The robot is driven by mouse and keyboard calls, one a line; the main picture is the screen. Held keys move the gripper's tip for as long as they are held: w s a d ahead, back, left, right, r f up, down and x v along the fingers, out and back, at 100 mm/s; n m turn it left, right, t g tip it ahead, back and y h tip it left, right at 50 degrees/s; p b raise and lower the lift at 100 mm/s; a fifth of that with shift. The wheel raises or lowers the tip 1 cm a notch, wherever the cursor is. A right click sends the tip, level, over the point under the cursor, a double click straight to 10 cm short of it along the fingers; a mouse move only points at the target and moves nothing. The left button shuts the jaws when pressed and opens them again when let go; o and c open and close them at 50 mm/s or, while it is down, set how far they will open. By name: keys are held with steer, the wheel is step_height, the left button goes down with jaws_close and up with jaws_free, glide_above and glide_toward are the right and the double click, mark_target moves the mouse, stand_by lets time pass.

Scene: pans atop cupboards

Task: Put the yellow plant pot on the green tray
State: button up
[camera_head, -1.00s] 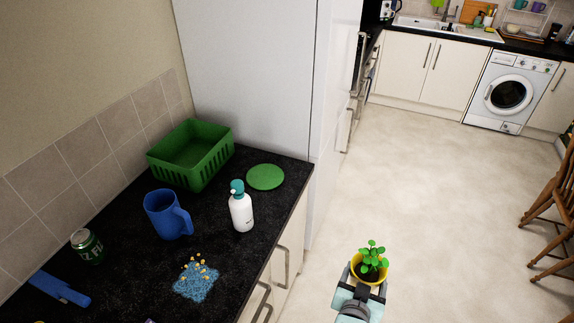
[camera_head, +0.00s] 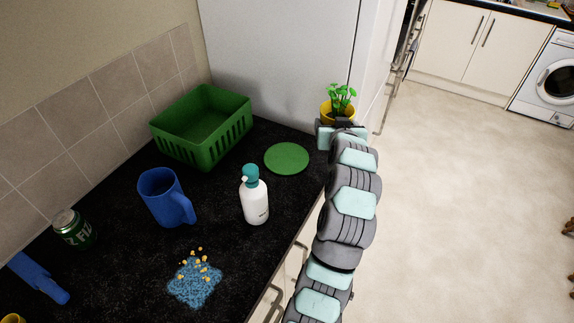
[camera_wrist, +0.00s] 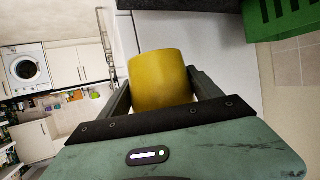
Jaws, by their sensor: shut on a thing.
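The yellow plant pot (camera_head: 338,110) with a green leafy plant is held by my gripper (camera_head: 342,124), near the right edge of the counter, in front of the tall white cabinet side. In the wrist view the yellow pot (camera_wrist: 161,80) sits between the two fingers of my gripper (camera_wrist: 163,92), which are shut on it. The green tray (camera_head: 287,158), a flat round disc, lies on the dark counter to the left of the pot and nearer the camera. The tray is empty.
A green basket (camera_head: 190,148) stands left of the tray. A white bottle with a teal pump (camera_head: 255,200) stands just in front of the tray. A blue mug (camera_head: 163,200), a green can (camera_head: 72,229) and a blue cloth with crumbs (camera_head: 194,283) are further left and nearer.

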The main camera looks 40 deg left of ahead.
steer(key=s+a+r+n+g+y+b, duration=0.1)
steer(key=s+a+r+n+g, duration=0.15)
steer(key=a, duration=0.35)
steer(key=s+a+r+n+g+y+b, duration=0.1)
steer(key=s+a+r+y, duration=0.1)
steer(key=a+r, duration=0.35)
steer(key=f, duration=0.5)
steer(key=a+f, duration=0.1)
steer(key=f, duration=0.5)
steer(key=f+p, duration=0.1)
steer(key=f, duration=0.4)
steer(key=shift+s+a+f, duration=0.2)
steer(key=shift+s, duration=0.15)
steer(key=shift+f, duration=2.2)
steer(key=shift+f, duration=0.1)
steer(key=o, duration=1.8)
steer(key=shift+f, duration=0.1)
steer(key=shift+o, duration=0.2)
steer(key=shift+r, duration=0.2)
steer(key=v, duration=1.2)
steer(key=shift+s+b, duration=0.1)
steer(key=shift+b, duration=0.2)
